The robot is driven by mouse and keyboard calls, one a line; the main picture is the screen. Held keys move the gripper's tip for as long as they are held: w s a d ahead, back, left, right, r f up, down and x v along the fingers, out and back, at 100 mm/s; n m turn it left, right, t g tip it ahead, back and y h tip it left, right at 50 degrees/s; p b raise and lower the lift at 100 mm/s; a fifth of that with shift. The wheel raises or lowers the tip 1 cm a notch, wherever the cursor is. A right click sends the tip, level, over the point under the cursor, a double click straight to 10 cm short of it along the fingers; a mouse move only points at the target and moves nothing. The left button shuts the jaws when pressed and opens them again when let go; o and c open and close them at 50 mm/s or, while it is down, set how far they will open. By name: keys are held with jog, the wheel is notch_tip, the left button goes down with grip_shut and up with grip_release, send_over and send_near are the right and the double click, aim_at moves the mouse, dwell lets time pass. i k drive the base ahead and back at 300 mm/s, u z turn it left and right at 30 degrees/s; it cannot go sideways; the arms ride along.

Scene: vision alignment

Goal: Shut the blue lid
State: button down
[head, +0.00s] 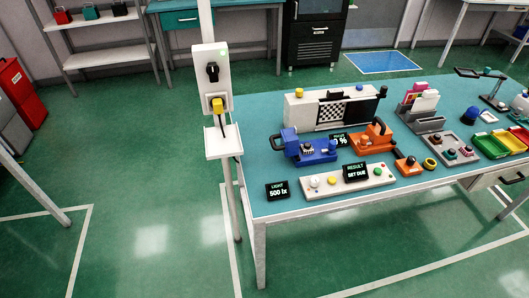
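A blue fixture (315,154) sits on the teal-topped table, left of its middle. Its blue lid (290,141) appears raised at the fixture's left side, with a dark handle by it. Small dark parts show in the open top of the fixture. The picture is too small to tell the lid's exact angle. My gripper is not in view.
An orange fixture (372,139) stands just right of the blue one. A white unit with a checkered panel (337,111) is behind them. A post with a switch box (211,78) stands left of the table.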

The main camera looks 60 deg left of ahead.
aim_at(289, 141)
jog(key=k, duration=0.4)
jog(key=u, duration=1.9)
jog(key=i, duration=1)
jog(key=u, duration=0.05)
jog(key=k, duration=0.25)
jog(key=z, duration=0.05)
